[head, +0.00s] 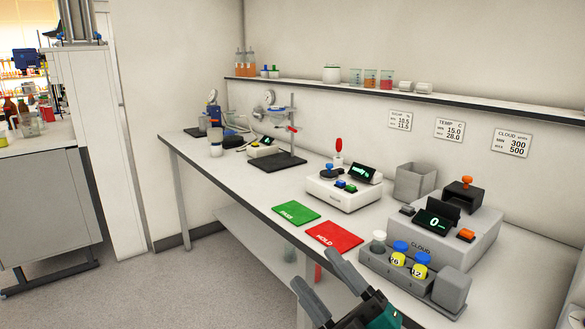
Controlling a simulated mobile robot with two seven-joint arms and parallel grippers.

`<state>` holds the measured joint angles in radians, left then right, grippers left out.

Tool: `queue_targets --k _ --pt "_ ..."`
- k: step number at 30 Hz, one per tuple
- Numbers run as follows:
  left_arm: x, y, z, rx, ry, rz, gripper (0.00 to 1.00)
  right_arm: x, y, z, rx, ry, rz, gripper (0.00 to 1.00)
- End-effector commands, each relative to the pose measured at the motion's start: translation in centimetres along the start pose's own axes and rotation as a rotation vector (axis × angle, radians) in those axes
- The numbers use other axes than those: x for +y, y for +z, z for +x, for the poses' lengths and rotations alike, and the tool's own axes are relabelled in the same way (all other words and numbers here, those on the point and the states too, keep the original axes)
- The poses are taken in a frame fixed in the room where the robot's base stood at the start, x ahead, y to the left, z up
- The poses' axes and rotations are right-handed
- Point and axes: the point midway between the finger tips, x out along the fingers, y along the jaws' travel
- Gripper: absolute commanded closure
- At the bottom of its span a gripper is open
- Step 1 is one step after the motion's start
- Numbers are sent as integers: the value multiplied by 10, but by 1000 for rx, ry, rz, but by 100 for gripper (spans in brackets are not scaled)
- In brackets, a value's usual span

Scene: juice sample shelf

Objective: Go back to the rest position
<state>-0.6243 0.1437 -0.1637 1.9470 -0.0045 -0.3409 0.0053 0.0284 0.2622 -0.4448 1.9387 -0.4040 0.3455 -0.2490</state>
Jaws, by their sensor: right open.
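My right gripper (314,267) shows at the bottom of the head view, with its two dark fingers spread and nothing seen between them. It appears in front of the bench's front edge, below the red HOLD mat (334,238). The green PASS mat (297,213) lies left of the red mat. Both mats look empty. My left gripper is not in the head view.
The white bench (259,188) runs along the wall. The CLOUD instrument (478,238) stands at right, with vials with blue caps and yellow labels (398,254) in front. A white instrument (343,191) stands behind the mats. Open floor (150,285) lies at left.

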Motion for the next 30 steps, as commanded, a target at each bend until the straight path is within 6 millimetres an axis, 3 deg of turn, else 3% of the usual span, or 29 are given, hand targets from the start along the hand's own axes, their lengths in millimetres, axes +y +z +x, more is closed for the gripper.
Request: queue_targets --k 1,3,6,9,12,15,18,21,30 --pt "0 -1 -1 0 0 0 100 -15 26 -26 -155 -10 110 40" --pt "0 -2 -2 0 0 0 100 -34 58 -64 -358 -17 253 40" --pt "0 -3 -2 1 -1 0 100 -65 90 -127 -628 -26 438 40" --pt "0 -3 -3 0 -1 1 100 -95 106 -192 -868 -30 597 40" --pt "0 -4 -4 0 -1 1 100 -118 108 -249 -1062 -31 720 40" --pt "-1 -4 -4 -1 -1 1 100 -134 104 -290 -1198 -29 804 40" --pt "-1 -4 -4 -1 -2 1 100 -143 100 -314 -1277 -27 852 40" --pt "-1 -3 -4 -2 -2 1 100 -146 98 -323 -1308 -25 870 40" --pt "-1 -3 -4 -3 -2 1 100 -146 98 -323 -1308 -27 869 40"
